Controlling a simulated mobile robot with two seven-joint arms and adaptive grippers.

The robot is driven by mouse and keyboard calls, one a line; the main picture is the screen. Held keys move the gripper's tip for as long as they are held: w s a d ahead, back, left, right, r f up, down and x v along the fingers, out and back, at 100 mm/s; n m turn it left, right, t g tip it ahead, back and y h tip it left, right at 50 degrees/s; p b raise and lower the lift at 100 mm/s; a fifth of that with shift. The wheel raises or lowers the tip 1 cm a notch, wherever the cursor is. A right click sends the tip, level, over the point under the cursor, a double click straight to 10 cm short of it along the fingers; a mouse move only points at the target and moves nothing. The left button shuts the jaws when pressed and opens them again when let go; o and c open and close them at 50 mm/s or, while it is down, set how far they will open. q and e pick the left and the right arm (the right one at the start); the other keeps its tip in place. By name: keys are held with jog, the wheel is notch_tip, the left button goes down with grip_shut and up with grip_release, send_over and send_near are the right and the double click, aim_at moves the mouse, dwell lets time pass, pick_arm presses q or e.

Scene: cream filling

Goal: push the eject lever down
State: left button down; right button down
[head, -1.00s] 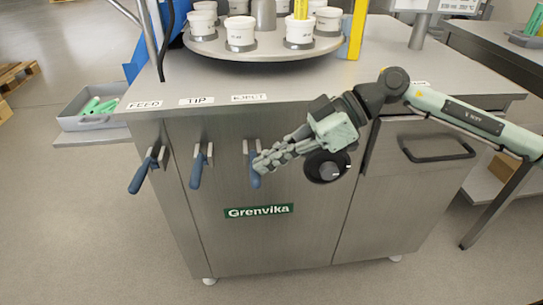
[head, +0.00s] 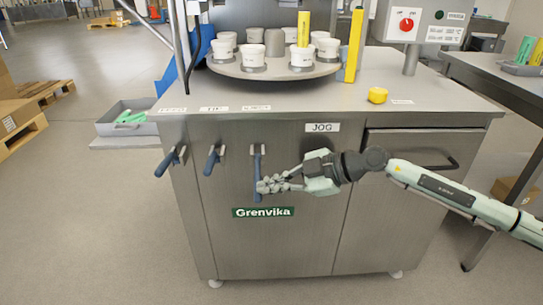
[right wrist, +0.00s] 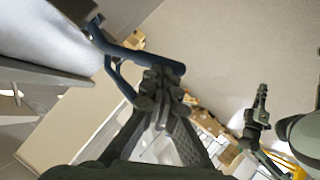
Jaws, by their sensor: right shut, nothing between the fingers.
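The eject lever (head: 257,165) has a blue handle on the cabinet front, the rightmost of three levers. It hangs nearly straight down, lower than the other two. My right gripper (head: 264,187) is shut and empty, its fingertips at the lower part of the handle, seemingly touching it. In the right wrist view the blue handle (right wrist: 152,61) runs just past my right fingertips (right wrist: 160,85). What looks like my left gripper (right wrist: 258,108) shows there, away from the cabinet; its jaw state is unclear.
The tip lever (head: 210,163) and feed lever (head: 168,163) are to the left, sticking out more. A JOG label (head: 322,127) is above my right wrist. A yellow button (head: 377,95) and a turntable with white cups (head: 253,56) are on top. A drawer (head: 420,150) is right.

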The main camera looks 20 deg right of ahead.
pick_arm(q)
jog(key=shift+w+a+r, duration=0.15)
jog(key=shift+w+r, duration=0.15)
jog(key=shift+r, duration=0.15)
pick_arm(e)
jog(key=f+n+t, duration=0.1)
jog(key=f, duration=0.1)
jog(key=shift+w+f+n+t, duration=0.2)
jog(key=shift+f+n+t, duration=0.2)
pick_arm(q)
jog(key=shift+s, duration=0.1)
jog(key=shift+p+v, duration=1.15)
jog(key=shift+p, duration=0.2)
pick_arm(e)
jog(key=shift+r, duration=0.85)
pick_arm(q)
jog(key=shift+a, duration=0.15)
jog(key=shift+r, duration=0.1)
